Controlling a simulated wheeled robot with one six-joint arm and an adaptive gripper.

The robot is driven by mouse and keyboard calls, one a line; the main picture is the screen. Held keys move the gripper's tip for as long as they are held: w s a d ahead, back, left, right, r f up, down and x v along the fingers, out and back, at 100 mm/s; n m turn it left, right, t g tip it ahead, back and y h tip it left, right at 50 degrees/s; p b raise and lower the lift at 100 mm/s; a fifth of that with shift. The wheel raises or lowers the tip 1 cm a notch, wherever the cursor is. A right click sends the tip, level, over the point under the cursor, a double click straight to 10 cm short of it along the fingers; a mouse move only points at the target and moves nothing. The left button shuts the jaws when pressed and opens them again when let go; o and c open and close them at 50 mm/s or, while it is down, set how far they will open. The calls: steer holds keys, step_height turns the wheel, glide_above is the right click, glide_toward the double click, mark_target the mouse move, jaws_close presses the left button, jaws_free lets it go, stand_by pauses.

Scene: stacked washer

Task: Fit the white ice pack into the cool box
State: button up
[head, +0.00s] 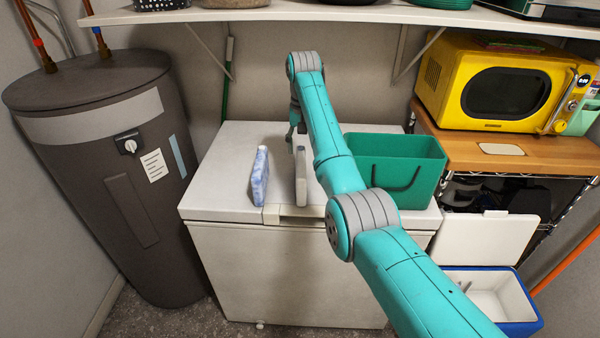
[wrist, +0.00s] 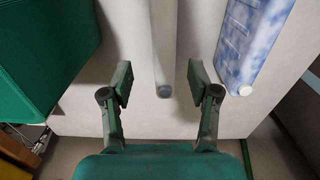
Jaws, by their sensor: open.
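The white ice pack (head: 301,178) stands on edge on the white chest freezer's lid. In the wrist view the white ice pack (wrist: 163,45) is a narrow slab with a small cap, seen between my fingers. My gripper (wrist: 158,78) is open, one finger on each side of the pack with a gap on both sides. In the head view my gripper (head: 294,128) is at the pack's far end, partly hidden by my arm. The cool box (head: 534,325) is blue with a white inside, low at the right. Its white lid (head: 487,240) is raised.
A blue-and-white marbled pack (head: 260,175) stands left of the white one; it also shows in the wrist view (wrist: 250,40). A green bin (head: 405,165) stands right on the freezer (head: 225,190). A wooden-topped rack with a yellow microwave (head: 500,85) is further right. A shelf (head: 300,14) hangs above.

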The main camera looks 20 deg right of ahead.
mark_target(303, 160)
step_height(303, 160, down, 4)
steer(key=shift+f, duration=0.1)
steer(key=f, duration=0.5)
steer(key=shift+a, duration=0.25)
steer(key=shift+r, duration=0.1)
jaws_close()
